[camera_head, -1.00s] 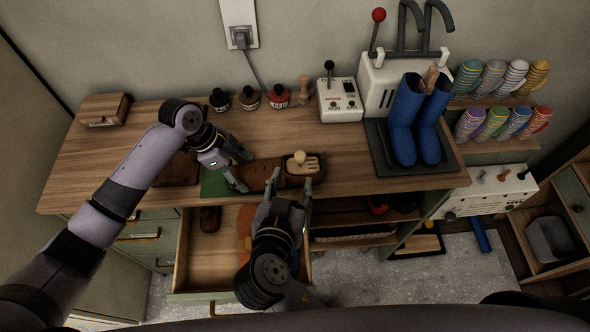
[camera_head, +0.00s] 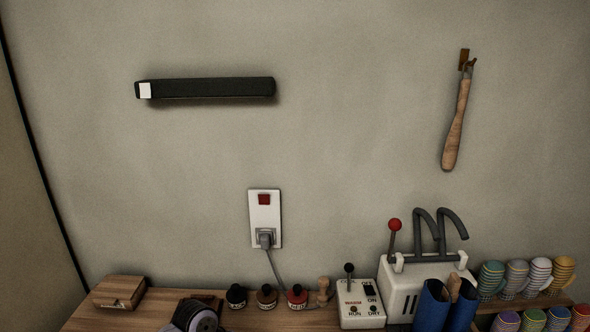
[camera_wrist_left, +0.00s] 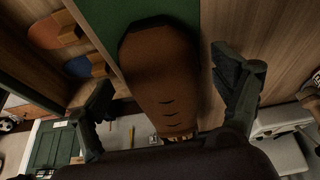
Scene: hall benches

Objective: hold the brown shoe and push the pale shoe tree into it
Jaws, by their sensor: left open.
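The brown shoe (camera_wrist_left: 160,75) lies on a green mat (camera_wrist_left: 122,18) in the left wrist view, its toe towards the top and its lacing towards the bottom. My left gripper (camera_wrist_left: 170,84) is open, with one finger on each side of the shoe and visible gaps between. The shoe's opening is mostly hidden behind the gripper body, and I cannot make out the pale shoe tree. The head view now faces the wall and shows neither shoe nor tree. My right gripper is in neither view.
A black bar (camera_head: 205,88) and a wooden-handled tool (camera_head: 456,125) are on the wall. The open drawer shows in the wrist view.

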